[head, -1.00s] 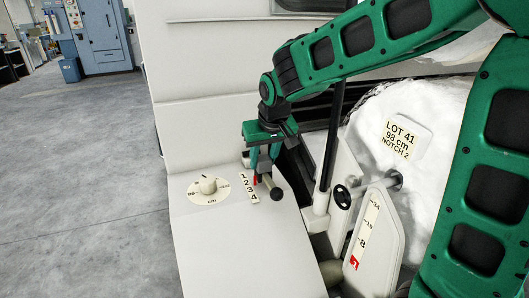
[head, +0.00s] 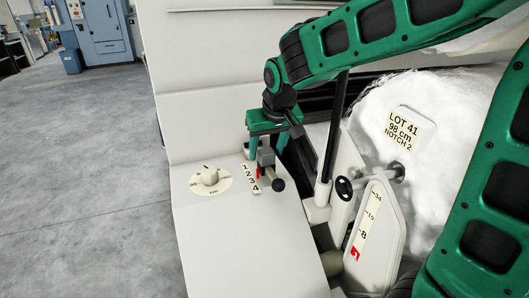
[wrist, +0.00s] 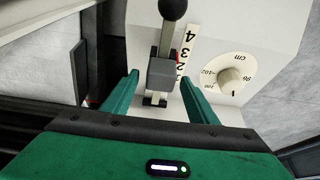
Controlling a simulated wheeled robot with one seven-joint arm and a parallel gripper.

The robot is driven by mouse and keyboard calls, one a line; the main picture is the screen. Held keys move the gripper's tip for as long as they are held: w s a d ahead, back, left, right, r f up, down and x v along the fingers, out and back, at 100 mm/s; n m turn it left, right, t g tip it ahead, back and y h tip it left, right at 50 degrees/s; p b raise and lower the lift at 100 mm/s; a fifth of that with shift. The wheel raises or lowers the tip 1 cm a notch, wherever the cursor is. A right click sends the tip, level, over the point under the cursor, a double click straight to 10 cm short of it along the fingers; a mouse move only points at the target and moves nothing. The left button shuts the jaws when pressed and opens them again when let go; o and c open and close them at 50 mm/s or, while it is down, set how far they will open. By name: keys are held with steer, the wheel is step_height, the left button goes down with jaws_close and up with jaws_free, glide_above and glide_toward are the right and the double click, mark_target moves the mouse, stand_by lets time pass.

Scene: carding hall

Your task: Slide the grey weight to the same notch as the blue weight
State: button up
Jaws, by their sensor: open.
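A grey block (head: 265,157), which I take for the grey weight, sits on a lever arm with a dark ball knob (head: 278,185) at its end. Beside it is a white scale strip numbered 1 to 4 (head: 250,178). A red mark shows by the strip; the block's exact notch cannot be told. My gripper (head: 271,146) is open around or just above the block. In the wrist view the block (wrist: 161,73) lies between the two green fingertips, with gaps showing on both sides. I see no blue weight in either view.
A dial knob (head: 210,177) marked in cm stands left of the strip. Open floor (head: 80,180) lies left.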

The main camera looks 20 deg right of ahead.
steer(key=v, duration=0.9)
steer(key=shift+r, duration=0.3)
